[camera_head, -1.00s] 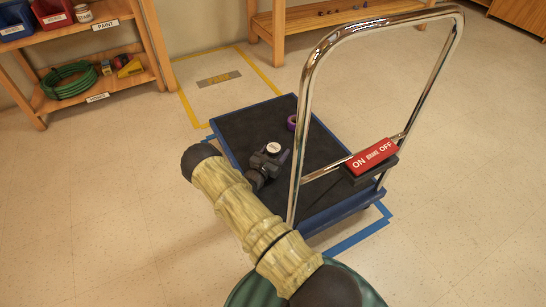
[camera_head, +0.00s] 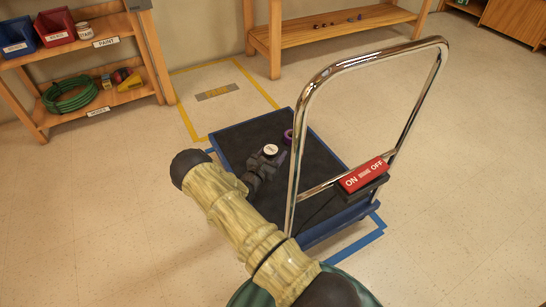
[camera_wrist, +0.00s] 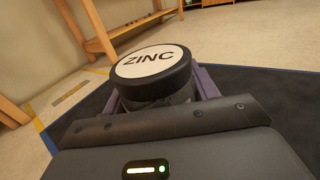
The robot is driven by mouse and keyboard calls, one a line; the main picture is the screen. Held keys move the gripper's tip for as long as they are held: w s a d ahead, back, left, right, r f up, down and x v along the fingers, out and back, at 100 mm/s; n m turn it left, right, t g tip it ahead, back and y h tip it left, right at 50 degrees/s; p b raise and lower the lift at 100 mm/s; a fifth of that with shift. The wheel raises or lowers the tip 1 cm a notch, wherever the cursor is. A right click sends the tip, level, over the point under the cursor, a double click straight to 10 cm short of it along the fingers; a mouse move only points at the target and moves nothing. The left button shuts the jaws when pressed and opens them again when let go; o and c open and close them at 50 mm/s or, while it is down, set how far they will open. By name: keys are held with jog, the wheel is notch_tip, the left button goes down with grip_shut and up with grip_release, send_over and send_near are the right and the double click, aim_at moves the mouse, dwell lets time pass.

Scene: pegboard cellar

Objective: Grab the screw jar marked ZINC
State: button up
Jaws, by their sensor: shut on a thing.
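The screw jar marked ZINC (camera_wrist: 152,62) shows large in the wrist view, with a white lid face, black lettering and a dark rim. Its lid (camera_head: 270,150) is a small white disc in the head view, above the cart's dark deck. My gripper (camera_head: 268,160) is shut on the jar, with a purple-grey finger on each side of it in the wrist view. The jar's lower part is hidden behind my gripper's body. I cannot tell whether its base touches the deck.
Shelves with bins (camera_head: 54,27) and a green hose (camera_head: 70,93) stand at left. Floor at left is clear.

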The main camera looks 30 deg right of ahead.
jog(key=shift+r+p, duration=0.45)
jog(key=shift+r, duration=0.9)
